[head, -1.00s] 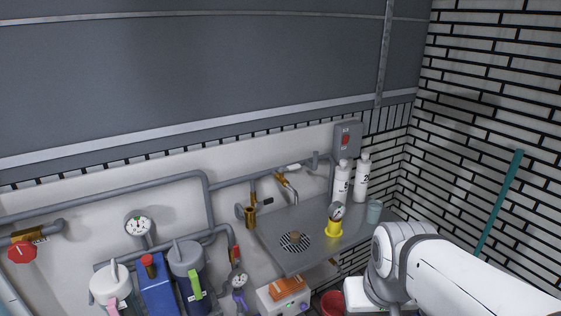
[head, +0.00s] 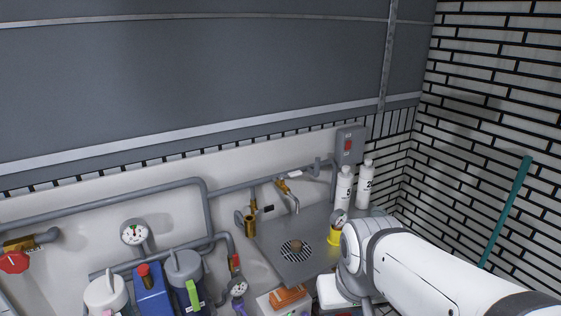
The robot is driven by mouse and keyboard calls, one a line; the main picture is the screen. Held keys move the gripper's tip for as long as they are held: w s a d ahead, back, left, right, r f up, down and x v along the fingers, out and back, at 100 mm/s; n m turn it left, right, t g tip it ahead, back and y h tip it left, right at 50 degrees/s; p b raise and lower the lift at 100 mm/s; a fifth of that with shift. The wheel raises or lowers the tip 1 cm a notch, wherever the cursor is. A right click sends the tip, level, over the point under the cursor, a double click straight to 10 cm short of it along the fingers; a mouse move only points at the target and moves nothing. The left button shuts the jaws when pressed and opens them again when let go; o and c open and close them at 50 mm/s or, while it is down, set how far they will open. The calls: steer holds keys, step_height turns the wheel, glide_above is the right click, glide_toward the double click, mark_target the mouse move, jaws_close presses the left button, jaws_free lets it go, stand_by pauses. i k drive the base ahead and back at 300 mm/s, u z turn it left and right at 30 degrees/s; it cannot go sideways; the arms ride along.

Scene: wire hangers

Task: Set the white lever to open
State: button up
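A small white lever (head: 295,174) shows on the grey pipe at the back wall, just above the brass tap (head: 284,187). It looks roughly in line with the pipe, but it is too small to tell its exact setting. My white arm reaches in from the lower right, in front of the right side of the metal counter (head: 272,252). The arm is well apart from the lever in the picture.
Two white bottles (head: 344,188) (head: 365,186) stand at the back right, under a grey switch box (head: 349,145). A yellow cup (head: 334,236) stands beside my arm. A brass fitting (head: 250,222) and a pressure gauge (head: 134,233) are on the left. A teal pole (head: 507,210) leans at right.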

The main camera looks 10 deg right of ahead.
mark_target(297, 173)
steer(key=i, duration=0.85)
steer(key=u, duration=0.05)
